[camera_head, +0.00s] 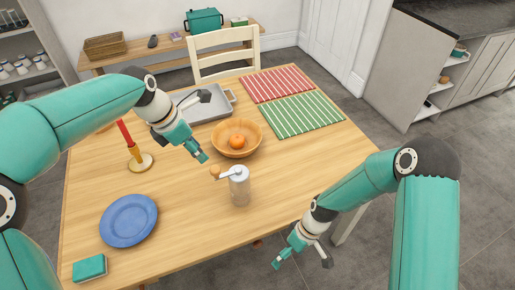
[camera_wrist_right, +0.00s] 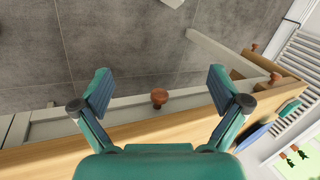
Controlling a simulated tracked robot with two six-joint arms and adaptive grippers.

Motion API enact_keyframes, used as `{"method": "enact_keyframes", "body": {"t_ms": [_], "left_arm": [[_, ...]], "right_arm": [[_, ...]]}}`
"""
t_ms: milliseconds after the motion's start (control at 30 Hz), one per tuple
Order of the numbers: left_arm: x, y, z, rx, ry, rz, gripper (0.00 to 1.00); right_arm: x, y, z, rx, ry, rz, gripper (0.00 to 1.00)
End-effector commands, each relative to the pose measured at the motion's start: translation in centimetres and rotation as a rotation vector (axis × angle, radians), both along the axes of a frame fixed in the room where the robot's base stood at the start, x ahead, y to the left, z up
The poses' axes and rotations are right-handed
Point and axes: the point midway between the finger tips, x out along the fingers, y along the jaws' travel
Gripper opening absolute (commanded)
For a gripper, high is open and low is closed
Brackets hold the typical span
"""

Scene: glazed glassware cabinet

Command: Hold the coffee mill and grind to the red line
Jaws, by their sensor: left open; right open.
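The coffee mill (camera_head: 240,190) stands upright on the wooden table, with a clear grey body and a silver top. Its crank reaches left to a wooden knob (camera_head: 215,172). I cannot make out a red line on it. My left gripper (camera_head: 203,127) is open and empty, above the table to the upper left of the mill, near the fruit bowl. My right gripper (camera_head: 301,262) is open and empty, low and right of the mill by the table's front edge. In the right wrist view its spread fingers (camera_wrist_right: 160,90) have nothing between them that they touch.
A red candle (camera_head: 124,133) in a holder, a blue plate (camera_head: 129,219) and a teal sponge (camera_head: 89,268) are left. Striped mats (camera_head: 302,115) lie at the back right. The table right of the mill is clear.

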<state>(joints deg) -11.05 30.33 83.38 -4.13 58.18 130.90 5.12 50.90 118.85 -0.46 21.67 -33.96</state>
Motion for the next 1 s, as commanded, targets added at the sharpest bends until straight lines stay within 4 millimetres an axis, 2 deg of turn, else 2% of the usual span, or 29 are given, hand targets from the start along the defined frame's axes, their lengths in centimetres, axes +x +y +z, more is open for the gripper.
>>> {"method": "enact_keyframes", "body": {"t_ms": [33, 100, 167, 300, 500, 600, 767, 867, 1000], "left_arm": [[0.0, 0.1, 0.0, 0.0, -0.001, 0.001, 0.42], [0.0, 0.1, 0.0, 0.0, 0.0, 0.002, 0.42], [0.0, 0.1, 0.0, 0.0, 0.0, 0.002, 0.42], [0.0, 0.2, 0.0, 0.0, 0.0, 0.002, 0.42], [0.0, 0.2, 0.0, 0.0, 0.0, 0.002, 0.42], [0.0, 0.2, 0.0, 0.0, 0.0, 0.002, 0.42], [0.0, 0.2, 0.0, 0.0, 0.0, 0.002, 0.42], [0.0, 0.1, 0.0, 0.0, 0.0, 0.002, 0.42], [0.0, 0.1, 0.0, 0.0, 0.0, 0.002, 0.42]], "right_arm": [[3.0, 0.1, 1.8, 0.004, -0.051, 0.072, 0.99], [6.3, 0.2, 4.5, 0.011, -0.106, 0.171, 0.99], [8.9, 0.5, 7.0, 0.012, -0.154, 0.241, 0.99], [14.0, 1.7, 13.4, 0.008, -0.276, 0.362, 0.99], [18.7, 4.4, 21.6, -0.006, -0.453, 0.418, 0.99], [19.8, 5.8, 24.3, -0.005, -0.519, 0.434, 0.99], [19.5, 7.8, 26.1, 0.001, -0.557, 0.468, 0.99], [19.4, 8.4, 25.8, 0.003, -0.559, 0.477, 0.99], [19.6, 8.9, 24.5, 0.003, -0.557, 0.478, 0.99]]}}
